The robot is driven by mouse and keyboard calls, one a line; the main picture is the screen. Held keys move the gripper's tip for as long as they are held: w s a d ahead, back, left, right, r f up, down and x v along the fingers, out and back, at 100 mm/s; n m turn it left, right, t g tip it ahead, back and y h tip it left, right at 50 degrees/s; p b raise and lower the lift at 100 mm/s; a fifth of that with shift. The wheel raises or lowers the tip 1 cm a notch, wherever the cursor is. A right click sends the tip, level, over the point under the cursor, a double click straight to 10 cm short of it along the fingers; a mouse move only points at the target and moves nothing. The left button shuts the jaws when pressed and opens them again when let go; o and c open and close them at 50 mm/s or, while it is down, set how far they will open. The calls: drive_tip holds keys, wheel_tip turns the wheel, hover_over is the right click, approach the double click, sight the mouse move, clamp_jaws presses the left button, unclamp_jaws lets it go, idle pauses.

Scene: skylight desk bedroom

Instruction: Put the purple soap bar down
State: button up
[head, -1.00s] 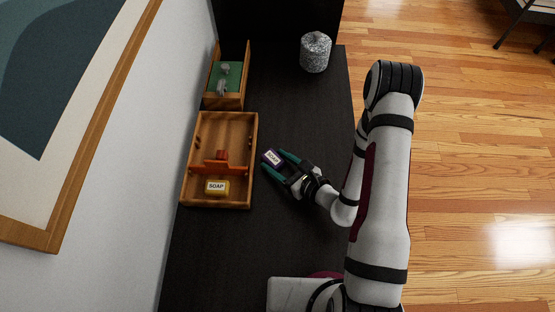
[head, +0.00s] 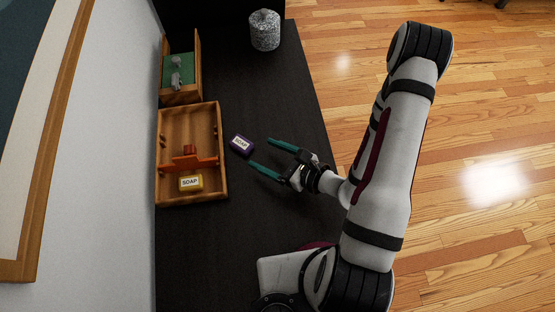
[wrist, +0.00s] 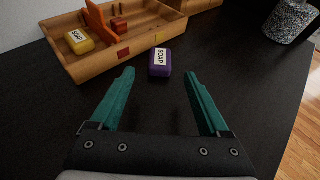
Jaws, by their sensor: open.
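The purple soap bar (head: 241,146) with a white label lies on the dark desk, just right of the wooden tray. In the wrist view the purple soap bar (wrist: 160,63) lies beyond my fingertips, apart from them. My gripper (head: 261,153) is open and empty, its two teal fingers spread and pointing toward the soap bar. In the wrist view my gripper (wrist: 160,75) shows a clear gap between the fingers.
The wooden tray (head: 223,165) holds a yellow soap bar (head: 191,183) and an orange-red divider (head: 190,163). A smaller green-lined wooden box (head: 196,67) stands behind it. A speckled grey cylinder (head: 265,30) stands at the far end. The desk (head: 270,90) is bare between.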

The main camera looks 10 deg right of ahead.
drive_tip(key=s+a+r+n+g+y, duration=0.25)
drive_tip(key=a+r+n, duration=0.2)
drive_tip(key=r, duration=0.25)
drive_tip(key=s+a+r+n+g+y, duration=0.25)
drive_tip(key=r+n+g, duration=0.2)
drive_tip(key=r, duration=0.25)
drive_tip(key=s+d+r+n+g+h, duration=0.2)
drive_tip(key=s+n+h, duration=0.2)
drive_tip(key=s+n, duration=0.1)
drive_tip(key=s+d+r+n+g+h, duration=0.1)
drive_tip(key=s+d+n+g+h, duration=0.1)
drive_tip(key=s+n, duration=0.4)
drive_tip(key=shift+s+r+g+h, duration=0.4)
drive_tip(key=shift+g+h, duration=0.3)
drive_tip(key=shift+h, duration=0.4)
drive_tip(key=shift+o, duration=0.5)
drive_tip(key=d+r+n+t+h, duration=0.1)
drive_tip(key=d+t+h, duration=0.1)
drive_tip(key=d+h, duration=0.2)
drive_tip(key=d, duration=0.2)
drive_tip(key=shift+d+r+t+h, duration=0.2)
drive_tip(key=shift+d+t+h, duration=0.1)
